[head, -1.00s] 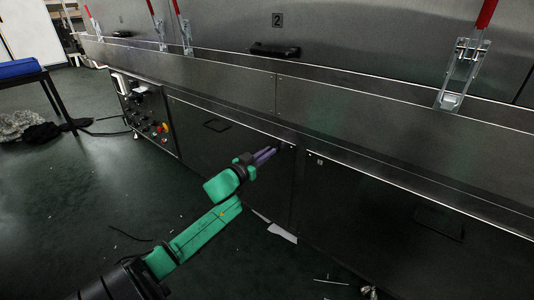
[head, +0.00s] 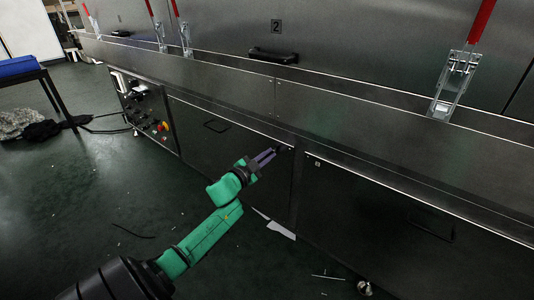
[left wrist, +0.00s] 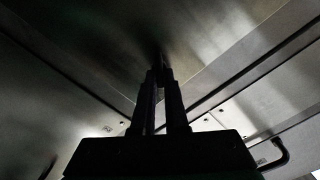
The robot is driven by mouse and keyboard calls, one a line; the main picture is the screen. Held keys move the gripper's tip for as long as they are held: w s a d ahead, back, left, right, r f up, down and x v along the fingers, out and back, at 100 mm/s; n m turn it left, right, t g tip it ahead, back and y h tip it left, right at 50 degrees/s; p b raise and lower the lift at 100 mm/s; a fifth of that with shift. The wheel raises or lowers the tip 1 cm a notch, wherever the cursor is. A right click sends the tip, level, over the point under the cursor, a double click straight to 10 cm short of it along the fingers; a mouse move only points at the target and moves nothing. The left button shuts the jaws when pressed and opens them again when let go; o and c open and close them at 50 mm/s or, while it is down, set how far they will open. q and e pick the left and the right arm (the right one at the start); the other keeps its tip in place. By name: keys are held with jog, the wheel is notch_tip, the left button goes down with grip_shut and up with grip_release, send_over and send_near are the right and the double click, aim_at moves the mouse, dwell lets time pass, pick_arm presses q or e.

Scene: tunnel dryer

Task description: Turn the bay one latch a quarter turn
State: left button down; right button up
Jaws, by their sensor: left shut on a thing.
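The bay one latch (head: 283,148) is a small dark piece at the upper right corner of the left lower steel panel (head: 230,150). It is mostly hidden by my fingertips, and its angle cannot be made out. My left gripper (head: 272,155), with purple-grey fingers on a green arm, reaches it from the front and is shut on it. In the left wrist view the two dark fingers (left wrist: 160,78) point up to a dark, shadowed spot on the panel. My right gripper is in neither view.
A black panel handle (head: 217,126) is left of the gripper. A control box with knobs (head: 147,108) stands further left. Red-handled clamps (head: 457,80) line the ledge above. White scraps (head: 281,229) lie on the otherwise open dark floor (head: 80,210).

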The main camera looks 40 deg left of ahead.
pick_arm(q)
jog(key=shift+d+f+m+b, duration=0.15)
jog(key=shift+m+b, duration=0.15)
jog(key=shift+m, duration=1.4)
jog(key=shift+f+m+b, duration=0.15)
jog(key=shift+m+b, duration=0.1)
jog(key=shift+m, duration=1.45)
jog(key=shift+d+f+m+b, duration=0.15)
jog(key=shift+m+b, duration=0.15)
jog(key=shift+m, duration=1.4)
jog(key=shift+a, duration=0.1)
jog(key=c, duration=0.9)
grip_release()
jog(key=shift+c, duration=0.2)
jog(key=s+p, duration=0.4)
jog(key=s, duration=1)
jog(key=shift+s, duration=0.3)
